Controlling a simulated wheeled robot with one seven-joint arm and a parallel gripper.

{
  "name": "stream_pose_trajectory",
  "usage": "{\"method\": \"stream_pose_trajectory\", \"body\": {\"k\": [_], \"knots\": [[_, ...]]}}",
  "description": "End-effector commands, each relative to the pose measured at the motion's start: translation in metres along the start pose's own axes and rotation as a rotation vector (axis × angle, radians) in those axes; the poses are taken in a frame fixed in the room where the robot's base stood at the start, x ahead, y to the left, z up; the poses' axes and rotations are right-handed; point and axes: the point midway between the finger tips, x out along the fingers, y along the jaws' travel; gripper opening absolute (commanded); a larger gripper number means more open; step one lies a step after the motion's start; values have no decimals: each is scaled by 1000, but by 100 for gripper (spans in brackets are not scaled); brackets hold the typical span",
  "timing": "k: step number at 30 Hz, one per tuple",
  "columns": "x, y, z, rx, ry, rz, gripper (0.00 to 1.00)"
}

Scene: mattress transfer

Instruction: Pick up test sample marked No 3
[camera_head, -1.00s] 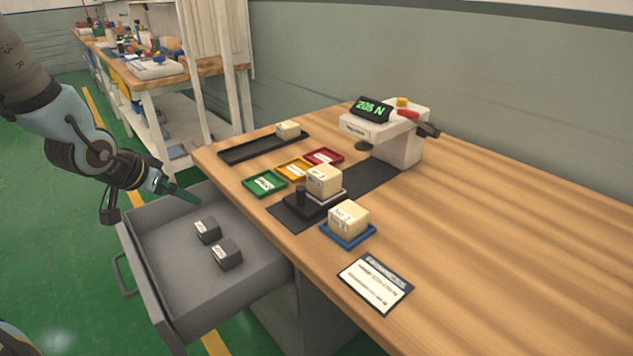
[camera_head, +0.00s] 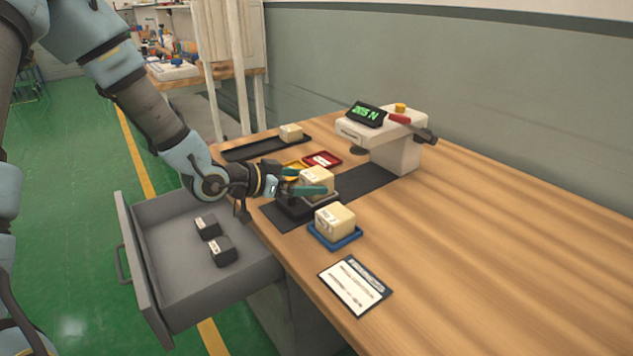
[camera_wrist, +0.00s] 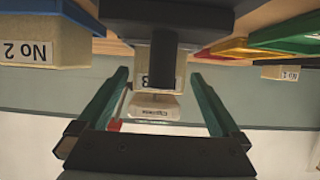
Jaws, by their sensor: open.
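The pale block (camera_head: 316,176) on the black fixture (camera_head: 284,208) is partly hidden by my gripper in the head view. In the wrist view the pale block (camera_wrist: 152,78) shows a partly covered label that seems to include a 3. A black post (camera_wrist: 178,30) stands in front of it. My gripper (camera_head: 322,181) is open, its green fingers level with this block on either side in the picture. In the wrist view the block appears between the open fingers (camera_wrist: 160,76); I cannot tell if they touch it.
A block marked No 2 (camera_wrist: 40,50) sits on the blue tray (camera_head: 333,241). A block marked No 1 (camera_wrist: 282,72) sits on the long black tray (camera_head: 240,152). The press (camera_head: 392,142) stands behind. The open drawer (camera_head: 165,280) holds two dark blocks (camera_head: 222,250).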

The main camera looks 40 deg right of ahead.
Motion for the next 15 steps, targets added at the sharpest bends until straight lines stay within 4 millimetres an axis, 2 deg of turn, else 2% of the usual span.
{"method": "stream_pose_trajectory", "body": {"k": [3, 6, 15], "knots": [[19, 3, -3, -1, 0, 3, 100], [29, 2, -2, 0, 0, 1, 100], [34, 2, -1, 0, -1, 0, 100]]}}
